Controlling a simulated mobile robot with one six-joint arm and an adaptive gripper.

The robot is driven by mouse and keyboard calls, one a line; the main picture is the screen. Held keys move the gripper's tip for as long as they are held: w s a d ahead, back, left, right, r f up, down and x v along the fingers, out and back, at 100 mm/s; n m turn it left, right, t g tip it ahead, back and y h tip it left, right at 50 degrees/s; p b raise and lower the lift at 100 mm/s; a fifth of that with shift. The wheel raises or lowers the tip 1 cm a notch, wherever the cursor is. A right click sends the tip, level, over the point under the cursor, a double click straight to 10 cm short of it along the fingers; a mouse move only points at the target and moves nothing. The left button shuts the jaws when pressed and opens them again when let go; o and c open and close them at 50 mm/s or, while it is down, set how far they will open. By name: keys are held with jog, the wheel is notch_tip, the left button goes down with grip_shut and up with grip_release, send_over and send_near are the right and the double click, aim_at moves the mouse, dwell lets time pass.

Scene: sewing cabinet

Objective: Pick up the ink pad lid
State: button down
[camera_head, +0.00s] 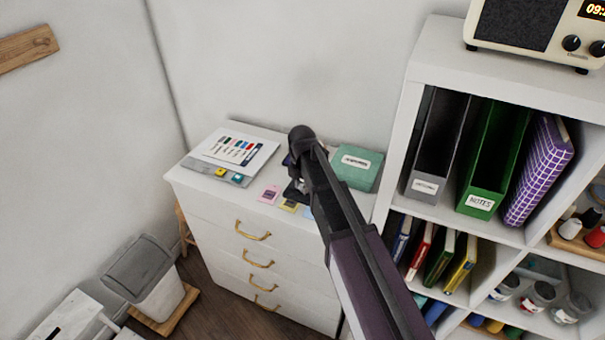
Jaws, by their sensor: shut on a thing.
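My arm reaches across the white drawer cabinet (190,187) from the lower right. My gripper (299,186) is low over the cabinet top, partly hidden behind my own wrist and forearm. It is shut on a small dark piece that I take for the ink pad lid (292,193). Most of that piece is covered, so I cannot tell whether it touches the cabinet top. A pink ink pad or card (269,194) lies just left of the gripper. A yellow one (289,206) lies just in front, and a light blue one shows beside my arm.
A teal box (359,168) with a white label stands close right of the gripper. Sheets with colour swatches (235,146) lie at the left of the top. A tall white shelf (424,75) with binders rises on the right. A wall stands close behind.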

jog(key=s, duration=0.6)
jog(key=shift+s+r, duration=0.3)
jog(key=shift+s, duration=0.05)
jog(key=shift+d, duration=0.2)
